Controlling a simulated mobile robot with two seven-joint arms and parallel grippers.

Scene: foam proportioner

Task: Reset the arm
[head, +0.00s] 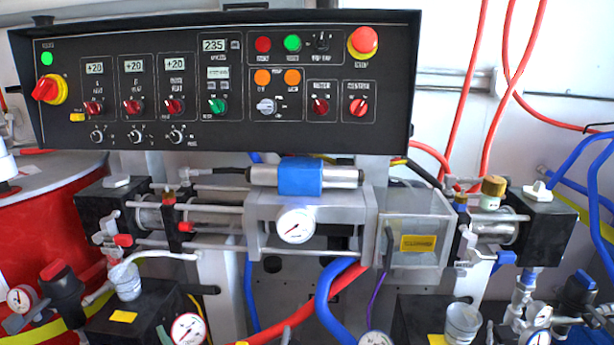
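Neither of my grippers shows in the head view, and no arm of mine can be made out. The foam proportioner fills the view. Its black control panel (215,85) stands upright at the top, with several red knobs, a green knob (217,106), lit buttons and small displays. A red emergency stop button (364,40) is at its top right, and a red rotary switch on a yellow plate (48,89) is at its left.
Below the panel is a metal pump assembly with a blue cylinder (300,177) and a white gauge (295,226). A red drum (60,215) stands at the left. Red hoses (487,150) and blue hoses (592,190) run at the right. More gauges and valves line the bottom.

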